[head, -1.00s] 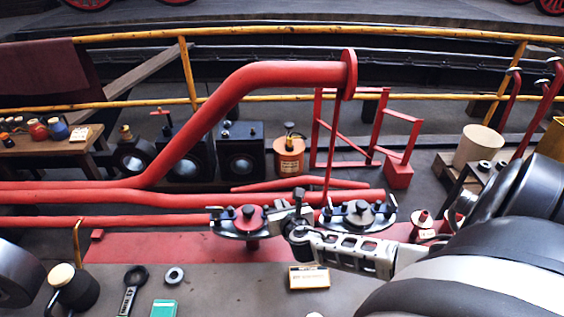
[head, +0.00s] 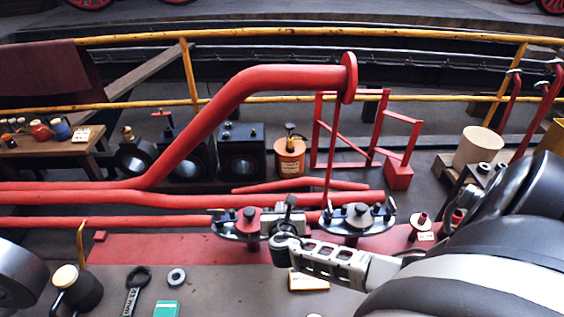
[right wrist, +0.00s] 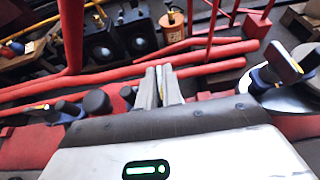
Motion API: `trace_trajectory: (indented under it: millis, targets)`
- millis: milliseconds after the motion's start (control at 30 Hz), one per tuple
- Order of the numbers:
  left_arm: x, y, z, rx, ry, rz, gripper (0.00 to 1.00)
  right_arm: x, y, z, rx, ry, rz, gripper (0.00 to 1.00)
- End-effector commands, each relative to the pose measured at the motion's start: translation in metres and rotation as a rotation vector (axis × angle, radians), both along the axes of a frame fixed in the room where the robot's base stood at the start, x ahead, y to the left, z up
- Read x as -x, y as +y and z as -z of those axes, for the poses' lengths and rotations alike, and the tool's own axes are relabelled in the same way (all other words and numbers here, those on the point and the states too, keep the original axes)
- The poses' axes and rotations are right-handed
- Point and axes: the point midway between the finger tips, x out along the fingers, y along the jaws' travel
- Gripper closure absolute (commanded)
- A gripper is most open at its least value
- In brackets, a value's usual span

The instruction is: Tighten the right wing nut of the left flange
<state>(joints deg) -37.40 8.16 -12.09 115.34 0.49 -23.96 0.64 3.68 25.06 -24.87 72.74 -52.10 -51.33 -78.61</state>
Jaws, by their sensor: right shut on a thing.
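The left flange (head: 236,232) is a dark plate on a red pipe end, with a round dark knob in its middle. Its left wing nut (head: 222,215) shows at the left end, and as a blue-winged nut in the right wrist view (right wrist: 66,110). My right gripper (head: 284,219) is over the flange's right end, shut on the right wing nut, which the gripper hides. In the right wrist view its fingers (right wrist: 162,72) are close together. My left gripper is not in view.
The right flange (head: 352,228) stands close to the right of my gripper, with its own wing nuts. A red riser pipe (head: 230,95) rises behind. A spanner (head: 134,290), a ring (head: 177,276) and a green box (head: 166,309) lie in front.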

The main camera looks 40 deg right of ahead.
Motion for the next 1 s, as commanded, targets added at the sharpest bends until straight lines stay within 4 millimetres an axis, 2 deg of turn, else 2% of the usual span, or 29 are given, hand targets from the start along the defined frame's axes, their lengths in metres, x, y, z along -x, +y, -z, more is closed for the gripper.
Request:
trace_trajectory:
  millis: [33,100,400,533,733,1000]
  targets:
    - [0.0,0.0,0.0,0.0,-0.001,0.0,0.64,-0.001,0.0,-0.002,0.0,-0.004,0.001,0.87]
    - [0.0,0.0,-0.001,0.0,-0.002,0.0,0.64,-0.001,0.0,-0.001,0.0,-0.004,0.001,0.71]
    - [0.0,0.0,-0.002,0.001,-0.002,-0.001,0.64,0.001,0.0,-0.001,0.0,-0.002,-0.001,0.71]
    - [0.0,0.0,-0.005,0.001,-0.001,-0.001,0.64,0.009,0.007,-0.006,-0.001,-0.001,-0.001,0.71]
    - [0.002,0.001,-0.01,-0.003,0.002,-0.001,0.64,0.038,0.033,-0.022,-0.004,0.0,-0.002,0.71]
    - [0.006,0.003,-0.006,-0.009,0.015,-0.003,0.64,0.082,0.072,-0.046,-0.005,-0.002,-0.001,0.71]
